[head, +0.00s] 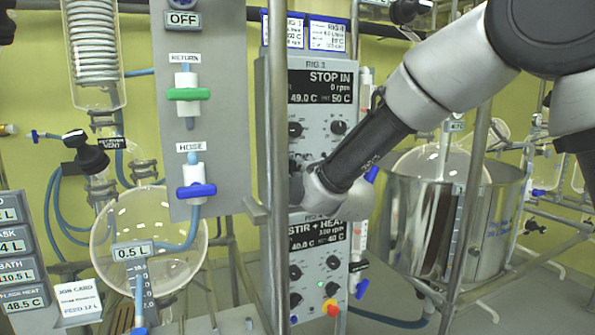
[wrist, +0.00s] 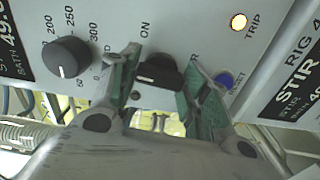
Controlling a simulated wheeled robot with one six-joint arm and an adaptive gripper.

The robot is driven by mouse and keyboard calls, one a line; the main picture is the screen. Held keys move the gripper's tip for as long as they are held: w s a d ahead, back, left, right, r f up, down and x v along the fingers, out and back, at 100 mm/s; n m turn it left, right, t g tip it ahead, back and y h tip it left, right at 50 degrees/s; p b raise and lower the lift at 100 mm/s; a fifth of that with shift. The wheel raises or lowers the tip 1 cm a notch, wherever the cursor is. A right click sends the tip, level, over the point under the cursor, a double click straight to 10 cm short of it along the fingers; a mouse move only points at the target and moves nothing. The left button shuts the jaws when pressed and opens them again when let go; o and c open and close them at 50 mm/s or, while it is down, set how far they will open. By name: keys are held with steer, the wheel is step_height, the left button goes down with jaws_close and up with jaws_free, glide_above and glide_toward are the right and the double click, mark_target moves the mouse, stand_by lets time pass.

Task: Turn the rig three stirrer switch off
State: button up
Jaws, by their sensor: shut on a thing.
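The rig three control box (head: 320,130) stands in the middle of the head view, its display reading STOP IN, 0 rpm, 49.0 C. My gripper (head: 308,190) is at the lower part of its face, partly behind a metal post. In the wrist view my gripper (wrist: 160,66) has its two green-padded fingers on either side of a black switch knob (wrist: 159,72) and is shut on it. The word ON is printed beside this knob. The knob's exact pointing is hard to tell. My arm and gripper hide this knob in the head view.
The rig four box (head: 320,245) sits directly below, reading STIR + HEAT. A dial (wrist: 68,57), a lit TRIP lamp (wrist: 239,20) and a blue reset button (wrist: 225,80) flank the knob. A metal post (head: 278,120) stands close by. A steel bath (head: 410,220) is at right.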

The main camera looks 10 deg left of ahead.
steer(key=shift+f+n, duration=0.1)
steer(key=shift+n, duration=0.5)
steer(key=o, duration=1)
steer(key=shift+s, duration=0.1)
steer(key=v, duration=1.2)
steer(key=shift+d, duration=0.1)
